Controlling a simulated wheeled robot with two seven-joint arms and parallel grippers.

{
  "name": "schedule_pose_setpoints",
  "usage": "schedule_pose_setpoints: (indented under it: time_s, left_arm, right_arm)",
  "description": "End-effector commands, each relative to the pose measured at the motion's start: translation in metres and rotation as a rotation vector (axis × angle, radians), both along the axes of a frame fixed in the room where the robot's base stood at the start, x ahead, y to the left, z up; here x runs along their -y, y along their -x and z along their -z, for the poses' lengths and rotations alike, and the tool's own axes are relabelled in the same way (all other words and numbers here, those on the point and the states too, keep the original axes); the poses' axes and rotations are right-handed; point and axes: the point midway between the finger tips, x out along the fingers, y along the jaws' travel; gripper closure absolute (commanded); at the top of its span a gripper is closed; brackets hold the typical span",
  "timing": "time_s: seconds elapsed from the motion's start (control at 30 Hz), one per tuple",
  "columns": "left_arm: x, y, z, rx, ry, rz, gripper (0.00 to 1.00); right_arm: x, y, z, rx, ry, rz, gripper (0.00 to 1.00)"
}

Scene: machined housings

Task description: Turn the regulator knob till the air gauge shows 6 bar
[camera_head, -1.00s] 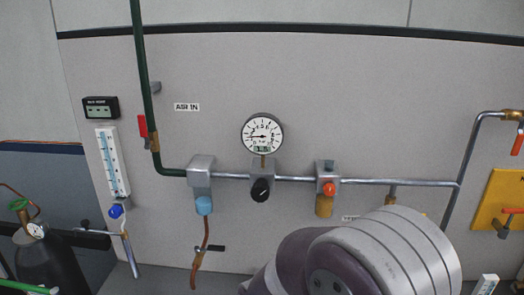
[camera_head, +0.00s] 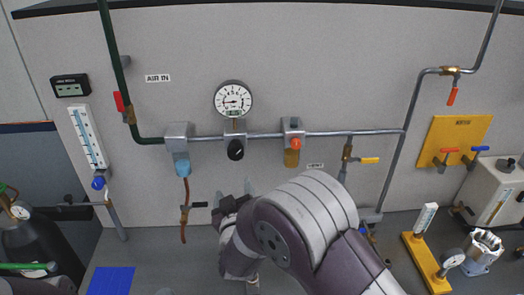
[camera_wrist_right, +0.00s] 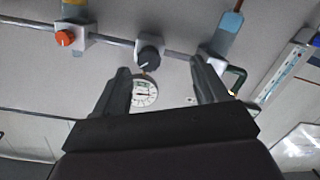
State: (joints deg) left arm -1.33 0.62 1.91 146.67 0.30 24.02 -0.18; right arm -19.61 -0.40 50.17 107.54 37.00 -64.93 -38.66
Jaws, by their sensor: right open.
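The black regulator knob (camera_head: 235,149) has a white mark and sits on a grey block in the pipe. The round white air gauge (camera_head: 233,99) is straight above it. Its needle points left; the exact reading is too small to tell. My right gripper (camera_head: 235,196) is open and empty, a little below the knob and apart from it. In the right wrist view, which looks upside down, the knob (camera_wrist_right: 149,54) shows beyond the open fingers (camera_wrist_right: 158,68), between their tips. The gauge (camera_wrist_right: 144,92) shows there between the fingers. My left gripper is not in view.
A grey filter block with a blue bowl (camera_head: 179,165) and hanging brown hose is left of the knob. A block with an orange knob (camera_head: 295,143) is right. A horizontal pipe (camera_head: 350,132) joins them. A yellow valve panel (camera_head: 455,140) is farther right.

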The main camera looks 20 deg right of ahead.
Motion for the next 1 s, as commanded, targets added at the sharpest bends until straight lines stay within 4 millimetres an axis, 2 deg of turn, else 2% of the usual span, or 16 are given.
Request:
schedule_pose_setpoints:
  time_s: [0.03, 0.1, 0.17, 0.27, 0.5, 0.63, 0.8, 1.0]
  left_arm:
    - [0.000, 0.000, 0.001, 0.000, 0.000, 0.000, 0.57]
    - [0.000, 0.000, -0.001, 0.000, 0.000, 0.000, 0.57]
    - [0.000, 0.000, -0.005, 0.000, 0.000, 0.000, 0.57]
    - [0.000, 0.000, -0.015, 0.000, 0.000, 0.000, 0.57]
    - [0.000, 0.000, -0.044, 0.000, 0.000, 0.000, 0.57]
    - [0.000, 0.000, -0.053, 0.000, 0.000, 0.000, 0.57]
    - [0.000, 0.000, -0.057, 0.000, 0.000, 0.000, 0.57]
    - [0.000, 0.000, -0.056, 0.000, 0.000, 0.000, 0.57]
  right_arm:
    - [0.005, -0.001, -0.012, 0.049, 0.042, 0.023, 0.27]
    - [0.009, -0.002, -0.023, 0.087, 0.093, 0.041, 0.27]
    - [0.011, -0.007, -0.027, 0.090, 0.114, 0.041, 0.27]
    - [0.017, -0.026, -0.029, 0.087, 0.115, 0.042, 0.27]
    - [0.034, -0.085, -0.030, 0.086, 0.112, 0.039, 0.27]
    - [0.039, -0.106, -0.028, 0.087, 0.111, 0.038, 0.27]
    - [0.044, -0.120, -0.025, 0.087, 0.110, 0.038, 0.27]
    - [0.044, -0.122, -0.024, 0.086, 0.111, 0.037, 0.27]
